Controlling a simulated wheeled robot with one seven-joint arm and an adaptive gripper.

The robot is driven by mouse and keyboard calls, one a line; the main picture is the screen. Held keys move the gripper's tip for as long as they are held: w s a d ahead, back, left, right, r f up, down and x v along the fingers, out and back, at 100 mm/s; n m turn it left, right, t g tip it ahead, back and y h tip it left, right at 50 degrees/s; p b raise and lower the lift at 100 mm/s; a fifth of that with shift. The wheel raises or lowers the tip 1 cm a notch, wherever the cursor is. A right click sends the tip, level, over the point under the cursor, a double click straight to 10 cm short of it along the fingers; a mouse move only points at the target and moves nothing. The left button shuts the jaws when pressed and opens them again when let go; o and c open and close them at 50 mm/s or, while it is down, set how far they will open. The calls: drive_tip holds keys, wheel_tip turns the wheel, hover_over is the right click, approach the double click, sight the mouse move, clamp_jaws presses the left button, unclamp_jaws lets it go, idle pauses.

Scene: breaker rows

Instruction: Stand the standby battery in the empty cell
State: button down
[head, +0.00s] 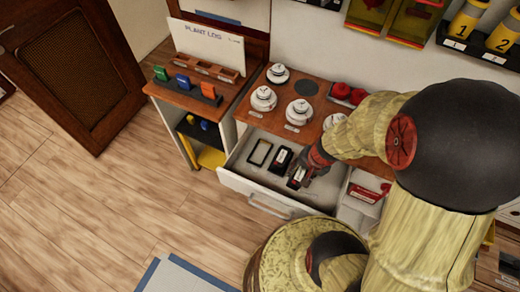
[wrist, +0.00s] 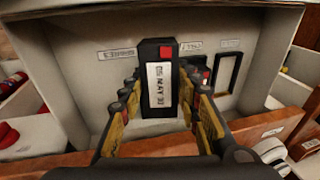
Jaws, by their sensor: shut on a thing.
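The standby battery (wrist: 160,90) is a black block with a red corner and a white "MAY 30" label, seen in the wrist view between my fingers. My gripper (head: 306,168) is shut on it inside the open drawer; the battery's top also shows in the head view (head: 296,178). I cannot tell whether its base touches the drawer floor. The empty cell (head: 260,152) is a black rectangular frame at the drawer's left; it shows at right in the wrist view (wrist: 227,73). A second black battery (head: 282,159) stands between it and my gripper, partly hidden in the wrist view.
The drawer (head: 235,182) has raised walls around the cells. Above it, a wooden top (head: 285,120) carries several white round pieces and red ones. A red and white box (head: 365,193) lies right of my gripper. A "Plant Log" board (head: 205,45) stands at back left.

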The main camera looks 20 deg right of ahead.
drive_tip(key=shift+w+a+f+t+b, duration=0.2)
drive_tip(key=shift+w+t+b, duration=0.2)
drive_tip(key=shift+w+b, duration=0.35)
drive_tip(key=w+a, duration=0.3)
drive_tip(key=w, duration=0.4)
drive_tip(key=w+a, duration=0.3)
drive_tip(key=w, duration=0.4)
drive_tip(key=x, duration=0.2)
drive_tip(key=b+x, duration=0.1)
drive_tip(key=x, duration=0.1)
drive_tip(key=b+x, duration=0.1)
drive_tip(key=x, duration=0.1)
drive_tip(key=shift+w+a+f, duration=0.2)
drive_tip(key=shift+a+f, duration=0.1)
drive_tip(key=shift+w+a+r+p, duration=0.1)
drive_tip(key=shift+r+p, duration=0.25)
drive_tip(key=shift+r, duration=0.05)
drive_tip(key=shift+w+r+g+p, duration=0.1)
drive_tip(key=shift+g+p, duration=0.3)
drive_tip(key=shift+p, duration=0.05)
drive_tip(key=shift+w+a+g+h, duration=0.25)
drive_tip(key=shift+w+g+h, duration=0.35)
drive_tip(key=shift+g, duration=0.6)
drive_tip(key=shift+f+b, duration=0.4)
drive_tip(key=shift+f, duration=0.45)
drive_tip(key=shift+f, duration=0.1)
